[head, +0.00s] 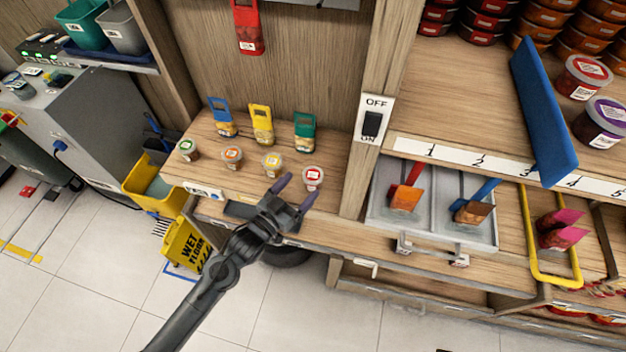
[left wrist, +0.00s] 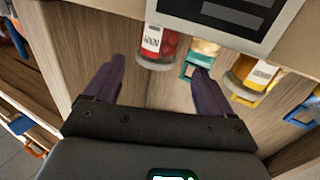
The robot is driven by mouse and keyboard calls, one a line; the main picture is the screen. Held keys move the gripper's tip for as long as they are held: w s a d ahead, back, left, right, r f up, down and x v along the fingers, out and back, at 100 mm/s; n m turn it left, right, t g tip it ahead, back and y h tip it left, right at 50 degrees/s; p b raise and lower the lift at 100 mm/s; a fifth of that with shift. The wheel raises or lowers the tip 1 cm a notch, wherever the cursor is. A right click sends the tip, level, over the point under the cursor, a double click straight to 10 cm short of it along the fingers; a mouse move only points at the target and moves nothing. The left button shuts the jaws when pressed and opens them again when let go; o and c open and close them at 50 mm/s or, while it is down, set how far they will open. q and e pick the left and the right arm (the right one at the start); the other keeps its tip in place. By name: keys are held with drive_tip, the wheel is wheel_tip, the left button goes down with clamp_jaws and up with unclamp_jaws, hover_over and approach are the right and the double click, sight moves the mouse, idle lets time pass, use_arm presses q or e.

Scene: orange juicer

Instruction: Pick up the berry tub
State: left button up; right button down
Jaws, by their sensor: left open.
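The berry tub (head: 313,174), a small clear cup with a red lid, stands at the right end of the wooden shelf. In the left wrist view the tub (left wrist: 168,46) shows red contents and a white label, upside down. My left gripper (head: 296,191) is open and empty, just in front of the tub and pointing at it. In the left wrist view the tub lies past the two fingertips (left wrist: 157,68), roughly in line with the gap between them. My right gripper is not in view.
A yellow-lidded tub (head: 271,161), an orange-lidded tub (head: 233,156) and a green-lidded tub (head: 188,149) stand to the left. A wooden post (head: 356,165) rises close to the berry tub's right.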

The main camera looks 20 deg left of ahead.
sight(307, 182)
use_arm(q)
drive_tip(key=shift+d+b+x, duration=0.15)
drive_tip(key=shift+b+x, duration=0.15)
drive_tip(key=shift+x, duration=1.25)
drive_tip(key=shift+d+b+x, duration=0.1)
drive_tip(key=shift+b+x, duration=0.2)
drive_tip(key=shift+x, duration=1.2)
drive_tip(key=shift+s, duration=0.1)
drive_tip(key=c, duration=1)
